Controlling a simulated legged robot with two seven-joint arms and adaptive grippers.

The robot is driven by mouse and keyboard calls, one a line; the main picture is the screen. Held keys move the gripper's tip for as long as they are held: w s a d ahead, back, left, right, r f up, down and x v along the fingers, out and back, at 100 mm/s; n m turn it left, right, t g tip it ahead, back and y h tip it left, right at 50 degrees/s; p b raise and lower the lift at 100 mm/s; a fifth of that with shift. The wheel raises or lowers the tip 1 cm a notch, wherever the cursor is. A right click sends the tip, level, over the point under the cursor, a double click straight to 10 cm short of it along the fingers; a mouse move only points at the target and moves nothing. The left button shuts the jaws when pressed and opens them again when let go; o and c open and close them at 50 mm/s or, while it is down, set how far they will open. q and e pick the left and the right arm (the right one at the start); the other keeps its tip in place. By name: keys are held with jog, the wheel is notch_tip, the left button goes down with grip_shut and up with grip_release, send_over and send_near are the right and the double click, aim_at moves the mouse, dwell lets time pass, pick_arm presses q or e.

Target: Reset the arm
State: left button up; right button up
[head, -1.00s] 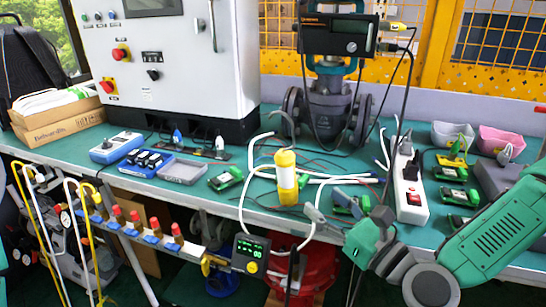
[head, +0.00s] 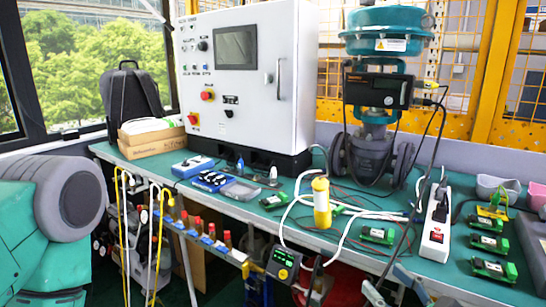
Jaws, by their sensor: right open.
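My right gripper (head: 393,287) is at the bottom edge, right of centre, with its two grey fingertips spread apart and nothing between them. It is in front of the bench edge, and the rest of it is cut off. My left gripper is out of frame; only part of my left arm shows at the left. The black valve positioner (head: 378,90) is mounted on the upright control valve, below its teal actuator (head: 388,40). The valve stands at the back of the bench, well away from my right gripper.
The green bench (head: 460,272) holds a white control cabinet (head: 262,110), a yellow cylinder (head: 321,203), a white power strip (head: 435,230), several green devices and loose cables. A handheld meter (head: 283,263) hangs at the front edge. Cartons (head: 152,146) and a backpack (head: 131,95) are far left.

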jog(key=s+a+f+n+g+h+p, duration=0.1)
jog(key=s+f+n+g, duration=0.55)
jog(key=f+n, duration=0.4)
jog(key=s+a+f+n+g+h, duration=0.1)
jog(key=s+f+n+g, duration=0.5)
jog(key=s+f+n, duration=0.45)
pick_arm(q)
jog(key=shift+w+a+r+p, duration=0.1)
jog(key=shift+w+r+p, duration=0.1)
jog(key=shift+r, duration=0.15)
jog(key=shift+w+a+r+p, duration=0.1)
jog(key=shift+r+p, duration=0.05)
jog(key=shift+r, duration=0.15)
pick_arm(e)
jog(key=s+d+f+n+g+h, duration=0.4)
jog(key=s+d+f+n+h, duration=0.1)
jog(key=d+n, duration=0.4)
jog(key=shift+s+d+f+n+h, duration=0.3)
jog(key=shift+s+d+f+h, duration=0.15)
jog(key=shift+d+f, duration=0.15)
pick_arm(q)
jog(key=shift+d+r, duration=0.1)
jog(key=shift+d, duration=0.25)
pick_arm(e)
jog(key=shift+d+f, duration=0.1)
jog(key=shift+d, duration=0.2)
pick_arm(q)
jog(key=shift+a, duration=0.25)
pick_arm(e)
jog(key=shift+a, duration=0.25)
